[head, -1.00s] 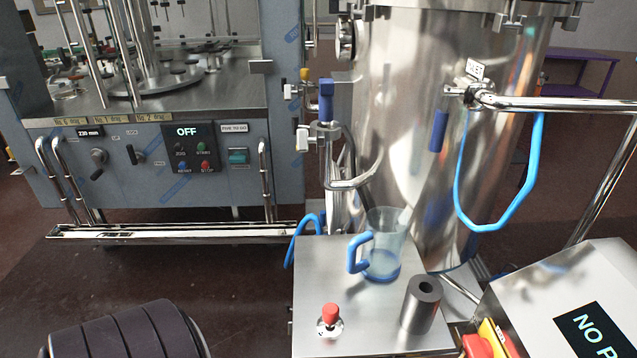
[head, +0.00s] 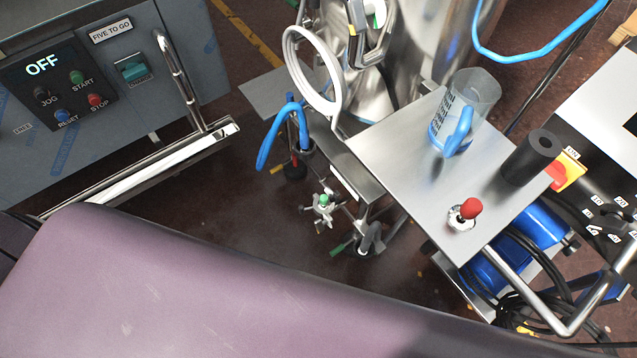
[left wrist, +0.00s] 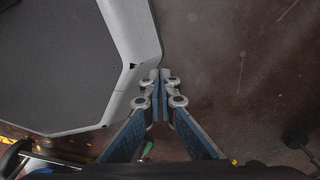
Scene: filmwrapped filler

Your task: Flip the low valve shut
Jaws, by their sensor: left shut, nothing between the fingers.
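Low under the steel table, a valve with a green lever (head: 342,246) sits on a short pipe fitting (head: 369,240) near the floor. Whether the lever stands open or shut I cannot tell. A steel fitting with a green cap (head: 324,203) stands just to its left. In the left wrist view my left gripper (left wrist: 160,78) is shut and empty, pointing over the dark floor. A small green handle (left wrist: 147,149) shows at the bottom, partly behind the fingers; it may be the same lever. My right gripper is not in view.
The steel table (head: 400,170) carries a clear jug with a blue handle (head: 463,120), a black cylinder (head: 532,157) and a red knob (head: 470,208). A blue hose (head: 274,135) hangs left of the fittings. The machine's rail (head: 150,165) borders bare floor.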

